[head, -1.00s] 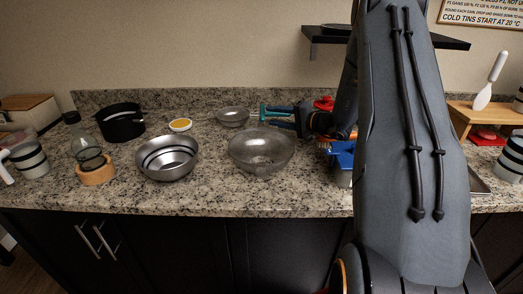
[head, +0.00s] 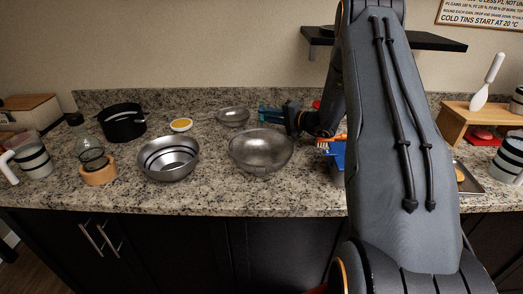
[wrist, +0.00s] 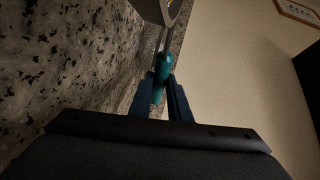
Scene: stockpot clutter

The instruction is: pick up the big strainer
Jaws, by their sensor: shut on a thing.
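The strainer (head: 232,116) is a shallow grey metal bowl at the back middle of the counter in the head view. Its teal handle (wrist: 160,76) shows in the wrist view, with a thin metal rod running up to the edge of the metal bowl (wrist: 162,8). My gripper (head: 266,114) is to the right of that bowl, low over the counter. In the wrist view my gripper (wrist: 164,88) has its dark blue fingers shut on the teal handle. Most of the bowl is cut off in the wrist view.
A larger grey bowl (head: 261,151) stands in front of the strainer, and a banded steel bowl (head: 168,158) to its left. A black pot (head: 122,122) and a yellow-topped tub (head: 181,125) stand at back left. A blue container (head: 338,158) is beside my arm.

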